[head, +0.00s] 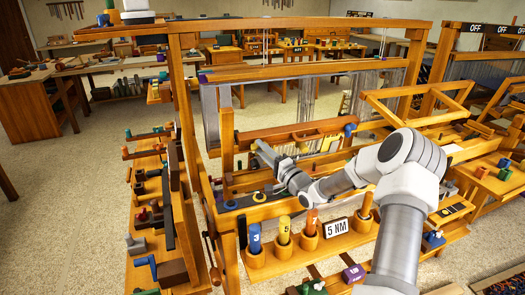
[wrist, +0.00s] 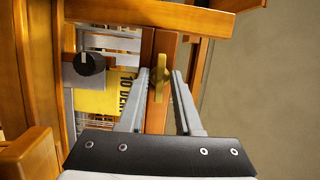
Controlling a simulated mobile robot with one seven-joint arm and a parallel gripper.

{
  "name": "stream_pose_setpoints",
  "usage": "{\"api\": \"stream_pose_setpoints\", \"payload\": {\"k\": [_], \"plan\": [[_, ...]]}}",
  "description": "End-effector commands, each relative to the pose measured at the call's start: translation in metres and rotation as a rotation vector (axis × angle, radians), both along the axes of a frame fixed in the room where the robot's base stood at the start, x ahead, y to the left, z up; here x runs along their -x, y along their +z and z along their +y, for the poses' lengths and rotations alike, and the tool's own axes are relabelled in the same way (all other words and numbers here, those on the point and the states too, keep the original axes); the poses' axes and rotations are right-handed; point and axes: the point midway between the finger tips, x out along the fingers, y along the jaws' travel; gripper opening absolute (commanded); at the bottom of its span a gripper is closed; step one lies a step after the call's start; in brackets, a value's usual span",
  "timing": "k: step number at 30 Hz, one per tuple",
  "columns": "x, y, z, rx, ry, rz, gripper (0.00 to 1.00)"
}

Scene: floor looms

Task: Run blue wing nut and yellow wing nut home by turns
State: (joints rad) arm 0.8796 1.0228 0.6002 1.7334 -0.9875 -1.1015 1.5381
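The yellow wing nut (wrist: 160,78) sits on a wooden post of the loom in the wrist view, its long side running along the post. My gripper (wrist: 161,74) is open, with one finger on each side of the nut and a small gap showing on both sides. In the head view my gripper (head: 262,150) reaches to the left part of the loom and hides the yellow wing nut. A small blue piece (head: 349,130), probably the blue wing nut, is on the right side of the loom frame.
A front ledge holds blue (head: 255,238), yellow (head: 284,230) and orange (head: 312,222) handled tools in wooden cups, beside a "5 NM" sign (head: 337,228). A black knob (wrist: 90,63) and yellow card (wrist: 105,97) are left of the post. Loom beams surround my arm.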

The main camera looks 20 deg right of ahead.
Motion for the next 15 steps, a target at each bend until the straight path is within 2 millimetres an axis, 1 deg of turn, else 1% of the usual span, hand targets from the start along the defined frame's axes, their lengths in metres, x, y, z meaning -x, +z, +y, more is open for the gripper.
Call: {"api": "stream_pose_setpoints", "payload": {"k": [10,13,15], "plan": [[0.002,0.000,-0.001,0.001,0.000,0.000,0.42],[0.009,-0.002,-0.003,0.001,-0.001,0.002,0.42],[0.019,-0.004,-0.007,0.002,-0.001,0.003,0.42]]}}
